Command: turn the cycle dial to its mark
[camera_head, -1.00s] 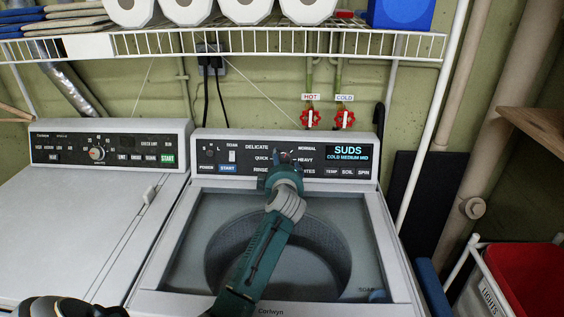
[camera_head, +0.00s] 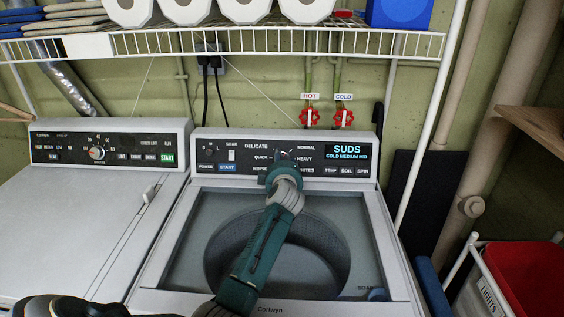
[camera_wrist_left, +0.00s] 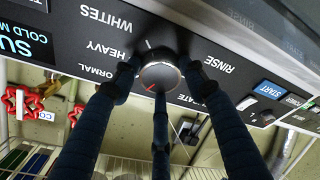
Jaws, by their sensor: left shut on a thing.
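The cycle dial (camera_wrist_left: 160,77) is a round grey knob with a dark rim and a red line on its face. It sits on the washer's dark control panel (camera_head: 220,149). In the wrist view, the red line points down-left, toward the NORMAL side. A short white tick (camera_wrist_left: 149,44) shows on the panel beside the dial, near WHITES. My left gripper (camera_head: 284,160) reaches over the washer to the panel. Its dark fingers are closed around the dial from several sides. In the head view the gripper hides most of the dial and some labels.
The washer's open tub (camera_head: 325,250) lies below my left arm. A dryer (camera_head: 70,215) stands at left. Above are a wire shelf (camera_head: 385,45) and red HOT and COLD valves (camera_head: 309,118). A red-lined hamper (camera_head: 530,275) stands at right.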

